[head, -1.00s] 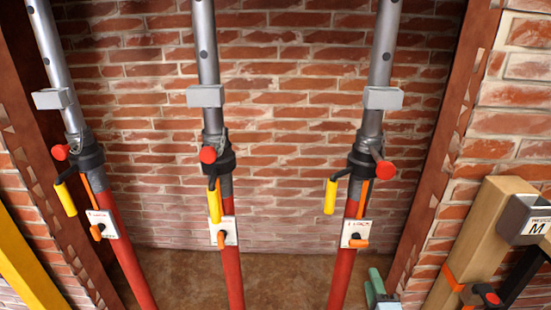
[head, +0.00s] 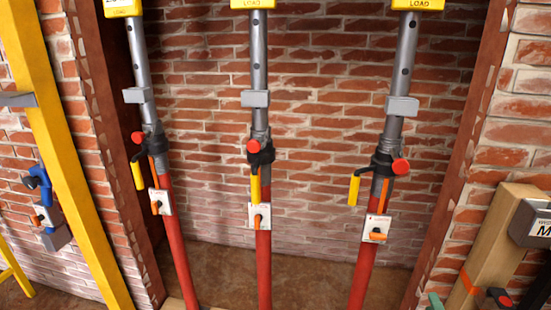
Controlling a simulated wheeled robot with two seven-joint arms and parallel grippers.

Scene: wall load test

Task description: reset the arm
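Three upright props with silver upper tubes and red lower tubes stand in the brick recess: a left prop (head: 180,252), a middle prop (head: 264,270) and a right prop (head: 364,280). Each has a grey block, a dark collar with a red knob, a hanging yellow handle and a white plate with an orange lever. The levers on the middle plate (head: 259,216) and right plate (head: 377,228) are small in view. My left gripper does not show. I cannot make out the fingers of my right gripper. No gripper is seen touching a prop.
Yellow LOAD boxes (head: 418,5) top the props. A yellow beam (head: 65,150) and a blue clamp-like device (head: 45,190) stand at left. A wooden post (head: 485,235) with a grey box (head: 533,222) stands at right. A green piece (head: 435,301) is cut off below.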

